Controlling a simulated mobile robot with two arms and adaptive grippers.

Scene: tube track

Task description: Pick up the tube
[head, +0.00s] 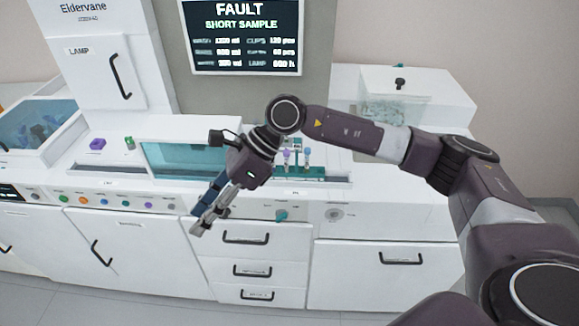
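A teal rack (313,171) sits on the machine's top behind my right wrist. A purple-capped tube (286,156) and a blue-capped tube (307,156) stand upright in it. A small green-topped item (129,143) is on the left part of the top; I cannot tell whether it is a tube. My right gripper (203,222) points down and left, in front of the machine's front edge and left of the rack. Its fingers are seen from the side, so their opening is unclear. No tube shows at its fingertips. My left gripper is out of view.
A purple block (97,144) and a teal-windowed cover (185,160) lie along the top. A blue-lidded bin (40,122) is at left, a clear box (395,97) at back right. A screen (245,36) reads "FAULT SHORT SAMPLE". Drawers (252,253) with black handles are below.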

